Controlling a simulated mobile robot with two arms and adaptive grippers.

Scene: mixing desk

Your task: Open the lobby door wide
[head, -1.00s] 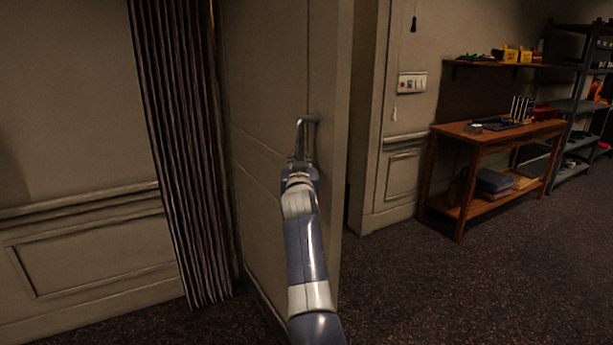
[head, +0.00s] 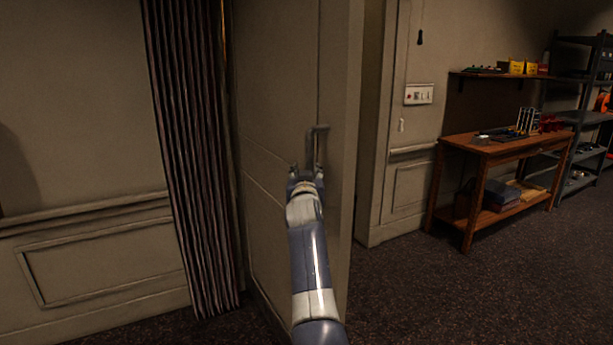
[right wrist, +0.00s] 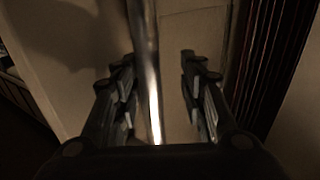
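The lobby door (head: 275,110) is a beige panelled door, standing ajar, with its free edge toward the right. A grey metal lever or pull handle (head: 317,143) is near that edge. My right gripper (head: 307,171) is just below and in front of the handle. In the right wrist view my right gripper (right wrist: 160,68) has its fingers spread apart, with the shiny handle bar (right wrist: 147,65) between them, nearer the left finger. The bar looks clear of both fingers, though contact is hard to judge. My left gripper is not in view.
A dark pleated curtain (head: 190,150) hangs just left of the door. A dark gap lies between door and frame. A wall switch panel (head: 419,94), wooden workbench (head: 490,148) and metal shelves (head: 585,117) stand to the right. Carpeted floor (head: 430,295) is free before them.

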